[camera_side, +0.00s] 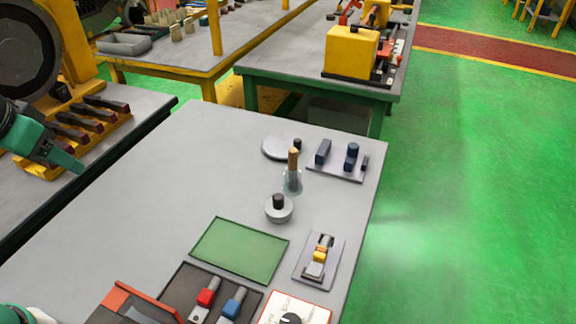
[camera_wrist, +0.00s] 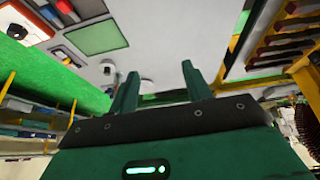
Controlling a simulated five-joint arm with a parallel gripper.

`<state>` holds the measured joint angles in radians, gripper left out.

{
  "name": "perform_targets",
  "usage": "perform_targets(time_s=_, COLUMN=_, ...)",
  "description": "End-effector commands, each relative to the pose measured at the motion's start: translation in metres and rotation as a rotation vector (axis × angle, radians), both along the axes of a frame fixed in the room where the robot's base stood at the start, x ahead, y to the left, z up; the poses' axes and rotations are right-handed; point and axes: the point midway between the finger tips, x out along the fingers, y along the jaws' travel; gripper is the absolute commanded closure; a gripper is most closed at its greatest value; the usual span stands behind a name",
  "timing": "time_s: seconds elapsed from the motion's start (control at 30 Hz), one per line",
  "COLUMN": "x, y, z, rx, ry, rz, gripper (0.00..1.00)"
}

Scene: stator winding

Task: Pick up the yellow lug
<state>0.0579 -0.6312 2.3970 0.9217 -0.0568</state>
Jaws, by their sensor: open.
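The yellow lug (camera_side: 319,256) lies on a grey fixture plate (camera_side: 309,279) near the right edge of the table in the side view. My gripper (camera_side: 70,162) is at the far left of the side view, well away from the lug. In the wrist view my gripper (camera_wrist: 161,85) shows two green fingers spread apart with nothing between them.
A dark tray holds a red lug (camera_side: 208,291) and a blue lug (camera_side: 233,303). A green mat (camera_side: 240,250) lies beside it. A knobbed round part (camera_side: 279,211) and a cone-based post (camera_side: 292,178) stand farther back. The table's left half is clear.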

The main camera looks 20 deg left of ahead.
Motion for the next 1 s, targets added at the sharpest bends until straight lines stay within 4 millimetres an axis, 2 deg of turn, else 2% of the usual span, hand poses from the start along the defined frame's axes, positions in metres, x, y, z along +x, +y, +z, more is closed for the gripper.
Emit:
perform_targets(time_s=0.2, x=0.037, y=-0.025, z=0.012, rx=-0.025, ry=0.055, rz=-0.013, gripper=0.51)
perform_targets(time_s=0.5, x=0.087, y=-0.07, z=0.017, rx=-0.051, ry=0.131, rz=-0.021, gripper=0.51)
perform_targets(time_s=0.77, x=0.127, y=-0.119, z=0.009, rx=-0.06, ry=0.196, rz=-0.025, gripper=0.51)
perform_targets(time_s=1.0, x=0.157, y=-0.171, z=-0.009, rx=-0.058, ry=0.255, rz=-0.028, gripper=0.51)
